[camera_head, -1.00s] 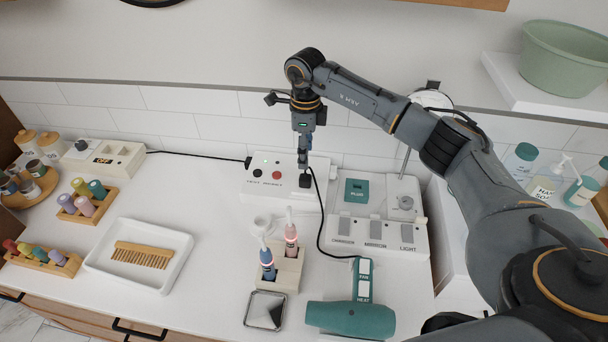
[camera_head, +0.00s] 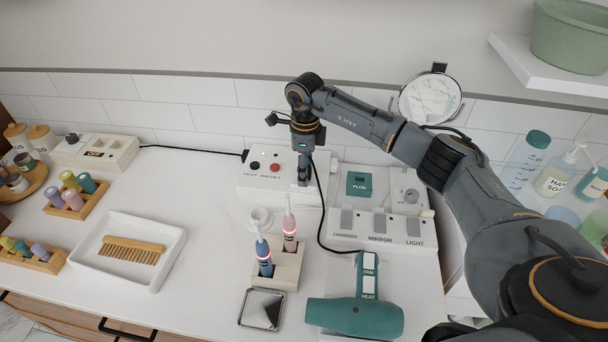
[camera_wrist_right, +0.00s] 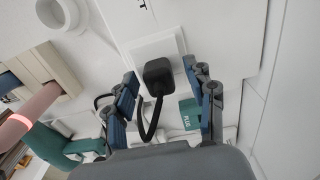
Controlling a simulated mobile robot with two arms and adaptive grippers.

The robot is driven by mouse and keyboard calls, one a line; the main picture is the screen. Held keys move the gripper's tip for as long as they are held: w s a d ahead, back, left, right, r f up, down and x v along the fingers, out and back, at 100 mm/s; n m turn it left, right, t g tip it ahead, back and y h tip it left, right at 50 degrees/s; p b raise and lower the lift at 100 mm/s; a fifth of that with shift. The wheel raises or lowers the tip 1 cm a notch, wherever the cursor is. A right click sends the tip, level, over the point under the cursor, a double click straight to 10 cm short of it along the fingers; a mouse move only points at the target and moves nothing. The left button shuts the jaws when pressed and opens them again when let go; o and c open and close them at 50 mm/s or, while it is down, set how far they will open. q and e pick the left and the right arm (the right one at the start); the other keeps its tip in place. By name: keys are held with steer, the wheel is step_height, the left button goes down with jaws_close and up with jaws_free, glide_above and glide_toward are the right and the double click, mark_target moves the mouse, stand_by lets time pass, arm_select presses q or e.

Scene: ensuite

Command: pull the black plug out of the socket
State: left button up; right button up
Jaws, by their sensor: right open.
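The black plug (camera_wrist_right: 158,75) sits in a pale square socket (camera_wrist_right: 150,48) on the white box (camera_head: 258,184), as the right wrist view shows. Its black cord hangs from it and runs down to the teal hair dryer (camera_head: 355,318). My right gripper (camera_wrist_right: 160,80) is open, with one finger on each side of the plug. A gap shows between the plug and each finger. In the head view, my right gripper (camera_head: 304,178) points down at the box's right part and mostly hides the plug. My left gripper is not in view.
Right of the box is a switch panel (camera_head: 378,229) with a teal block marked PLUG (camera_head: 359,184). In front stands a wooden holder (camera_head: 288,273) with two toothbrushes. A white tray (camera_head: 175,262) with a brush is at left. A round mirror (camera_head: 430,98) stands behind.

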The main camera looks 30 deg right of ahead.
steer(key=shift+c, duration=0.2)
jaws_close()
steer(key=shift+w+r, duration=0.1)
steer(key=shift+r, duration=0.3)
steer(key=shift+r+p, duration=0.15)
steer(key=shift+p, duration=0.15)
steer(key=shift+r, duration=0.4)
steer(key=shift+r+p, duration=0.15)
steer(key=shift+p, duration=0.15)
steer(key=shift+r+p, duration=0.6)
steer(key=shift+r, duration=0.4)
steer(key=shift+r+p, duration=1.7)
steer(key=shift+r, duration=1.25)
